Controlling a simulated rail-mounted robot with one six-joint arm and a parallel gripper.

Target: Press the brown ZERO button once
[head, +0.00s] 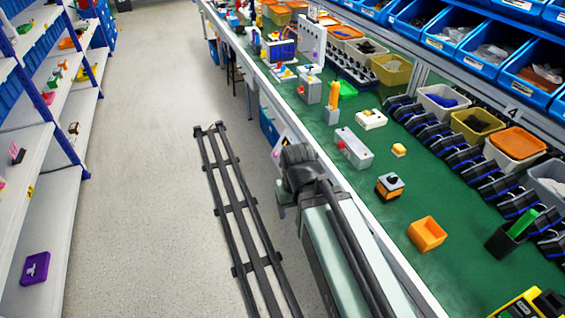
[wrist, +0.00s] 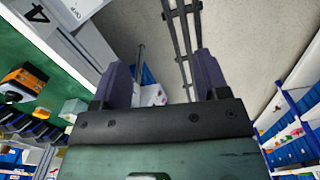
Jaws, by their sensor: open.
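I cannot make out a brown button or the word ZERO in either view. A grey box with a red knob (head: 353,147) stands on the green bench. An orange and black device with a grey top (head: 389,187) stands nearer; a similar orange and black device shows at the left of the wrist view (wrist: 24,82). My gripper (wrist: 163,75) is open and empty in the wrist view, its two dark fingers apart with floor and rail behind them. In the head view my arm is beside the bench's left edge, and the fingers cannot be made out.
The green bench (head: 445,270) also holds an orange bin (head: 427,234), a white device (head: 371,119) and a small yellow block (head: 399,150). Blue bins line the right. The floor (head: 140,180) with a dark rail (head: 237,208) is open on the left, before shelves.

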